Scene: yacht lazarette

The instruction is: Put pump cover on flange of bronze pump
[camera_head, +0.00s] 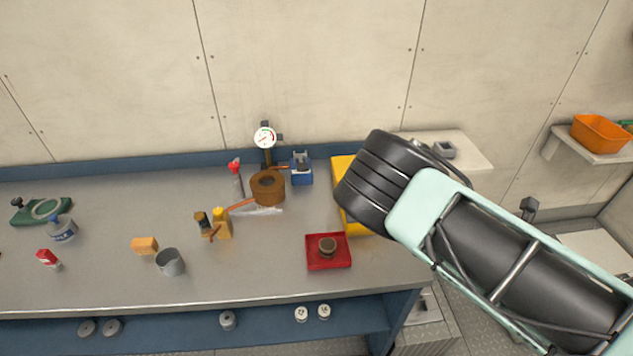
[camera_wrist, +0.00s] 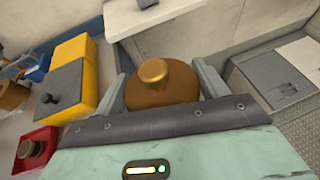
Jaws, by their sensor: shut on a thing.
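My gripper (camera_wrist: 163,82) is shut on the pump cover (camera_wrist: 165,92), a round brown disc with a brass-coloured knob on top. The two grey fingers hold it from either side in the wrist view. In the head view my arm hides the fingers and the cover, at the right of the bench. The bronze pump (camera_head: 268,187) is a brown cylinder standing on the bench below a dial gauge. In the wrist view the pump (camera_wrist: 12,96) is partly cut off at the left edge, well apart from the cover.
A yellow box (camera_head: 342,166) stands between my arm and the pump; its grey knobbed lid (camera_wrist: 62,90) shows in the wrist view. A red tray (camera_head: 315,264) holds a small round part. A blue-based device (camera_head: 301,172) stands beside the pump.

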